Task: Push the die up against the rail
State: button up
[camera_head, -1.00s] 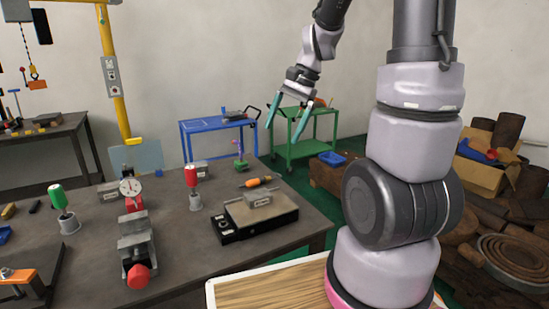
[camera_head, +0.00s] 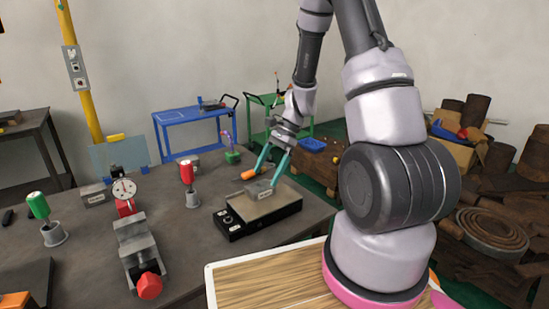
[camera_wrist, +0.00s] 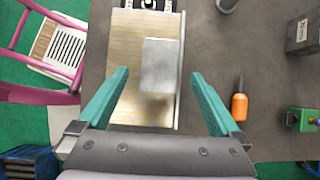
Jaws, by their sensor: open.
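The die is a grey metal block (camera_head: 259,191) on the flat plate of a black-based chuck (camera_head: 232,229). In the wrist view the die (camera_wrist: 161,65) lies on the yellow-striped plate (camera_wrist: 130,60), toward its right side. A pale strip along the plate's right edge looks like the rail (camera_wrist: 181,80). The die's right side is close to it; I cannot tell whether they touch. My gripper (camera_head: 270,174) is open and empty above the die, fingers pointing down. In the wrist view my fingertips (camera_wrist: 160,75) are spread wider than the die.
An orange-handled tool (camera_wrist: 239,105) lies beyond the rail side of the chuck. A red-handled tool in a holder (camera_head: 187,180) stands to the left. A vise (camera_head: 138,250) and a dial gauge (camera_head: 124,190) are farther left.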

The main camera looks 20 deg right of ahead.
aim_at(261, 185)
jog(key=shift+x, duration=2.05)
grip_shut()
grip_release()
jog(key=shift+s, duration=0.1)
jog(key=shift+d+r, duration=0.1)
jog(key=shift+r, duration=0.05)
jog(key=v, duration=1)
jog(key=shift+r, duration=0.25)
jog(key=shift+d, duration=0.15)
